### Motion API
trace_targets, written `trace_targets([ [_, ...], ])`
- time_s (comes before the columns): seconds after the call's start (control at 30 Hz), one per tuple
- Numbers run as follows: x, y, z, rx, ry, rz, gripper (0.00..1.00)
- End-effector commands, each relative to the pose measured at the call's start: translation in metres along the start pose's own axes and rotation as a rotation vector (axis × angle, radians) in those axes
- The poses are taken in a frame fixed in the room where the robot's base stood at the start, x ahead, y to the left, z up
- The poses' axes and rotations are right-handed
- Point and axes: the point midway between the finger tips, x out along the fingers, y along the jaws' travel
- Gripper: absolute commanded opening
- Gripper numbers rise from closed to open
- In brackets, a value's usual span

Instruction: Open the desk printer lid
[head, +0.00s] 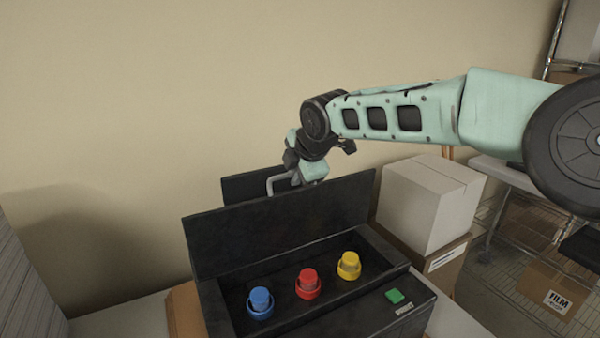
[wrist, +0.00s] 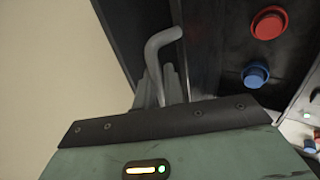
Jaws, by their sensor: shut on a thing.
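The desk printer is a black box (head: 345,318) in the head view, with its lid (head: 280,225) raised and standing tilted at the back of the opening. Blue (head: 260,302), red (head: 308,283) and yellow (head: 348,266) knobs show inside. A grey bar handle (head: 271,184) shows above the lid's edge; it also shows in the wrist view (wrist: 163,38). My gripper (head: 293,178) is at the handle and shut on it. In the wrist view my gripper's fingers (wrist: 168,88) are partly hidden by its own body.
A green button (head: 395,296) sits on the printer's front right. A white box (head: 430,200) on a brown carton stands close to the right. A wire rack with a carton marked FILM (head: 556,300) is farther right. A beige wall stands behind.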

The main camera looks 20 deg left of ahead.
Motion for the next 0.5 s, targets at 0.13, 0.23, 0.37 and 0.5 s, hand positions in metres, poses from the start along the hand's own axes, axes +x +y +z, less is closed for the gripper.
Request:
trace_targets([
  [0.13, 0.0051, 0.0042, -0.0007, 0.000, 0.001, -0.032, 0.00],
  [0.23, 0.0072, 0.0064, -0.0008, -0.001, 0.000, -0.046, 0.00],
  [0.37, 0.0090, 0.0082, -0.0003, -0.001, -0.001, -0.061, 0.00],
  [0.5, 0.0104, 0.0090, -0.0006, -0.002, 0.000, -0.070, 0.00],
])
